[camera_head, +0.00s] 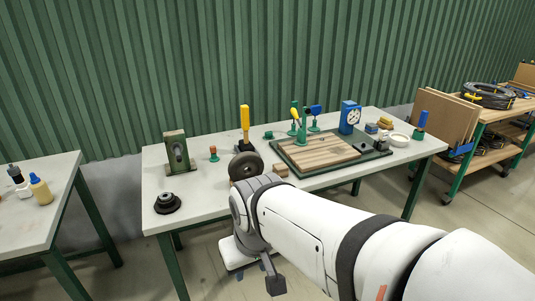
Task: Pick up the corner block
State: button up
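I cannot tell for sure which thing is the corner block. A small brown wooden block (280,170) lies on the middle table beside the dark wheel, partly hidden by my arm. Small yellow-brown blocks (385,123) sit at the right of the same table, next to a small blue block (371,128). My arm reaches in from the lower right and bends down in front of the table. My gripper (275,284) seems to be the dark grey part below the table's front edge, apart from all the blocks. Its fingers are not clear, and I see nothing held.
The middle table (215,190) holds a dark wheel (246,165), a green upright bracket (177,152), a black round part (167,203) and a green board with a wooden panel (318,152). A bottle table (35,215) stands left. A cart (490,113) with hose coils (489,95) stands right.

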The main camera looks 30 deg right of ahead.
aim_at(281, 169)
jog(key=z, duration=0.2)
jog(key=i, duration=1.5)
jog(key=z, duration=0.05)
